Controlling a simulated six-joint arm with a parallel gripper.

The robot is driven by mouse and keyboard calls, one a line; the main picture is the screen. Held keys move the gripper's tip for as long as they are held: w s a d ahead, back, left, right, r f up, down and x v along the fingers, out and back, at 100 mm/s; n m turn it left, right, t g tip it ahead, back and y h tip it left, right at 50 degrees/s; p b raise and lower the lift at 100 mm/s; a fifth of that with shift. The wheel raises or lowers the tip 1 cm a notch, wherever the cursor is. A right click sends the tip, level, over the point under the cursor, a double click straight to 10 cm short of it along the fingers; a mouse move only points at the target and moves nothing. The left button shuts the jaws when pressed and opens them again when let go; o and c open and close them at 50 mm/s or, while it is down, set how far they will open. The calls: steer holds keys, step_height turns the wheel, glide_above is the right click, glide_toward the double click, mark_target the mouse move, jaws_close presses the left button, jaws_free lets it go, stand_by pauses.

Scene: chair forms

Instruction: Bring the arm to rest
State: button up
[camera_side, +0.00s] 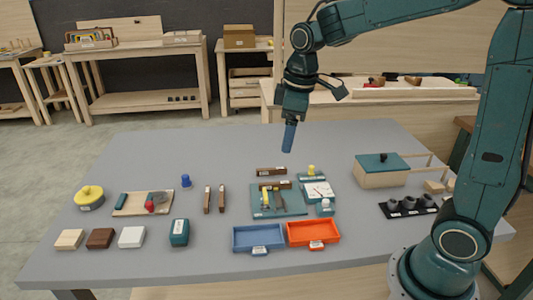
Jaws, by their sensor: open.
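My gripper (289,146) hangs from my teal arm, pointing down with a slight tilt, above the back middle of the grey table (330,150). Its blue fingers are seen nearly edge-on, so the gap between them is hard to make out. It is open, and I see nothing held in it. It is apart from the objects on the table. My arm reaches in from the right, with its elbow up beyond the top of the frame.
A teal board with tools (265,212), a blue tray (259,238), an orange tray (313,233) and a teal-lidded wooden box (381,170) stand on the table. Several blocks lie at front left. The table's back middle is clear.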

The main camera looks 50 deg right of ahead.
steer(key=s+a+r+m+t, duration=0.1)
steer(key=s+m, duration=0.2)
steer(key=s, duration=0.6)
steer(key=s+a+r+m+t, duration=0.1)
steer(key=s+r+m+t, duration=0.1)
steer(key=s, duration=0.8)
steer(key=shift+s+a+m+t, duration=0.2)
steer(key=shift+a+m+t, duration=0.1)
steer(key=shift+m, duration=0.2)
steer(key=shift+w+r, duration=0.1)
steer(key=shift+w, duration=0.05)
